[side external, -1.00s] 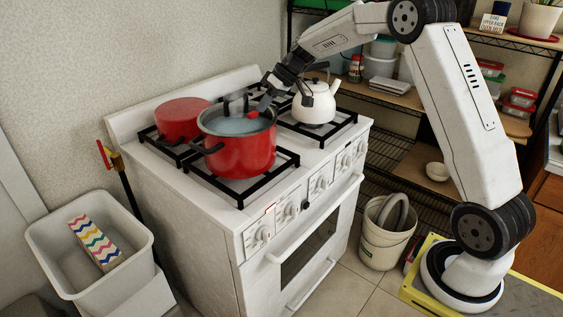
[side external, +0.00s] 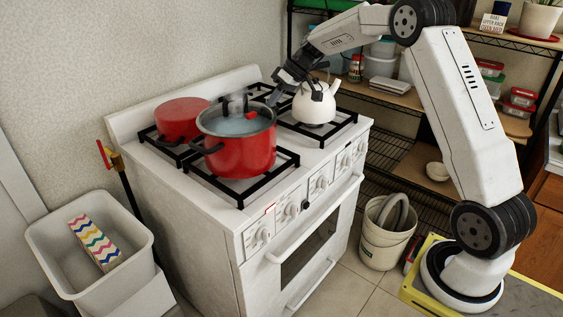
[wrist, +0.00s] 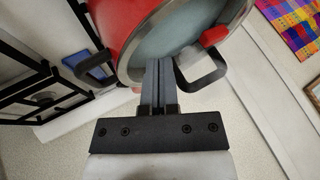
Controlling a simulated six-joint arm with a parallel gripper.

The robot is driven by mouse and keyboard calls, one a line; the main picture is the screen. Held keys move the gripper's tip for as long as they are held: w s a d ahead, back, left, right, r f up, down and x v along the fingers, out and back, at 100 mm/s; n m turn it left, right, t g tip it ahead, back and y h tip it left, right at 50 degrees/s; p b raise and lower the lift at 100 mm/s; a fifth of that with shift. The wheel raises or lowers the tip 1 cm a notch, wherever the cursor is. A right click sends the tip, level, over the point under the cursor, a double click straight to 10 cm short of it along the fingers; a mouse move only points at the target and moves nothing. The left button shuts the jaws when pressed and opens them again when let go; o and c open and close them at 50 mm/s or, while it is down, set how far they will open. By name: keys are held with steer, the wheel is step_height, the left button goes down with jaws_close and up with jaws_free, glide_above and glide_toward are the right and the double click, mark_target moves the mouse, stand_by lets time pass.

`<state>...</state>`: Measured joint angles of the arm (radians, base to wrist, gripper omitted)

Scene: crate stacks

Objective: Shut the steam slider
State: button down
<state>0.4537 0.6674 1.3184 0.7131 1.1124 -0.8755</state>
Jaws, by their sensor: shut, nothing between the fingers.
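The red pot (side external: 240,153) stands on a front burner of the stove, with a glass lid (side external: 228,124) on it. A small red piece, which looks like the steam slider (side external: 252,115), sits on the lid near its rim on my gripper's side; it also shows in the wrist view (wrist: 214,36). I cannot tell its exact position along its track. My gripper (side external: 272,100) is shut and empty, just beyond the lid's rim. In the wrist view its fingers (wrist: 157,75) lie together beside the lid's edge, apart from the red piece; contact with the rim is unclear.
A second red pot (side external: 183,120) stands behind left, and a white kettle (side external: 314,106) stands right, close to my gripper. Black burner grates (side external: 285,160) surround the pot. A black lid handle (side external: 237,103) rises from the lid. A grey tub (side external: 50,245) stands left of the stove.

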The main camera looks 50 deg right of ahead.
steer(key=v, duration=0.9)
steer(key=shift+r, duration=0.3)
steer(key=shift+s, duration=0.1)
steer(key=s+a+f+m+g+h, duration=0.2)
steer(key=s+a+f+h, duration=0.1)
steer(key=s+a+f, duration=0.65)
steer(key=s+a+f+h, duration=0.1)
steer(key=s+a+f, duration=0.3)
steer(key=s, duration=0.3)
steer(key=s+a+f+h, duration=0.1)
steer(key=s+a+f, duration=0.3)
steer(key=s+a, duration=0.2)
steer(key=shift+s+a+f+n+h, duration=0.15)
steer(key=shift+s+f+n+h, duration=0.25)
steer(key=shift+s, duration=0.3)
